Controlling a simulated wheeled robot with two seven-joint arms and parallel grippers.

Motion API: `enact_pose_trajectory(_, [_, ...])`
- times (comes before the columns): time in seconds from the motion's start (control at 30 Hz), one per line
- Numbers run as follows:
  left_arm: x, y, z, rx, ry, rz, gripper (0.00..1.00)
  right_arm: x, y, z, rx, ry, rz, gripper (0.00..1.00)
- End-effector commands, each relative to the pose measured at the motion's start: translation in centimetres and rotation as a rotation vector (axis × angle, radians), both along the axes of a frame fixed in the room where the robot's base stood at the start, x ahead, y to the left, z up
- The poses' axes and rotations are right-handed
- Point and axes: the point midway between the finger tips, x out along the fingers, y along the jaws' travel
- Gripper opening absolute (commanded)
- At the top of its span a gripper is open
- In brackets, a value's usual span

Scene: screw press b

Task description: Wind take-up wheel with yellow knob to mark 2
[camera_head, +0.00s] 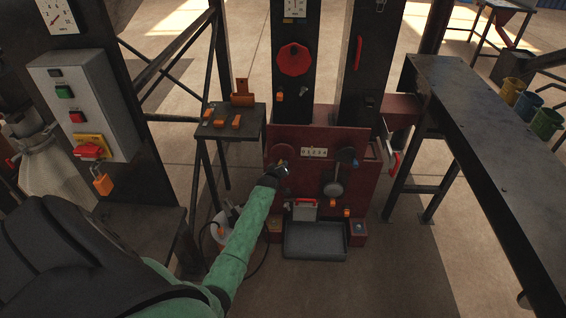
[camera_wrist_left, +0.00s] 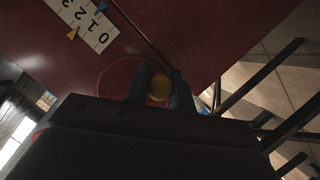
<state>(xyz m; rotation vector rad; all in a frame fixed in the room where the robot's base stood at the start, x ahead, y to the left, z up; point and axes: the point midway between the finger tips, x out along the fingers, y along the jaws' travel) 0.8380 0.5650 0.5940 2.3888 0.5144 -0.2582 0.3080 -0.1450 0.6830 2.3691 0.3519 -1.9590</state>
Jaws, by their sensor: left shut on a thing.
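The take-up wheel (camera_head: 284,151) is a dark red disc on the left of the red press front; its rim also shows in the left wrist view (camera_wrist_left: 112,75). My left gripper (camera_head: 281,168) is at the wheel's lower part, its fingers closed around the yellow knob (camera_wrist_left: 159,87). The fingers cover the knob's sides. The white number scale (camera_head: 314,152) is right of the wheel. In the left wrist view the scale (camera_wrist_left: 86,22) has a blue pointer (camera_wrist_left: 101,6) and an orange pointer (camera_wrist_left: 72,34) on opposite edges, both near 2; exact alignment is unclear.
A dark round knob (camera_head: 346,154) and a grey disc handle (camera_head: 334,188) sit right of the scale. A grey tray (camera_head: 315,240) lies below. A small side table (camera_head: 214,131) with orange pieces stands left, a long dark bench (camera_head: 470,125) right.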

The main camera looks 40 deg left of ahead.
Motion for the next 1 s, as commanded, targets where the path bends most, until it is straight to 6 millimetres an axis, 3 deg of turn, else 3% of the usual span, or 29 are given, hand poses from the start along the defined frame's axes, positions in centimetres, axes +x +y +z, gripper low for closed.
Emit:
enact_pose_trajectory(0.27, [-0.3, 0.3, 0.0, 0.104, 0.067, 0.0, 0.01, -0.8, -1.6, 2.1, -0.036, 0.047, -0.018, 0.36])
enact_pose_trajectory(0.7, [-0.6, 0.8, 0.2, 0.242, 0.152, -0.001, 0.01, 0.7, -1.3, -3.6, -0.045, 0.051, -0.017, 0.36])
enact_pose_trajectory(1.0, [-0.7, 1.0, 0.2, 0.289, 0.18, -0.001, 0.01, 1.0, -1.2, -5.5, -0.047, 0.053, -0.017, 0.36])
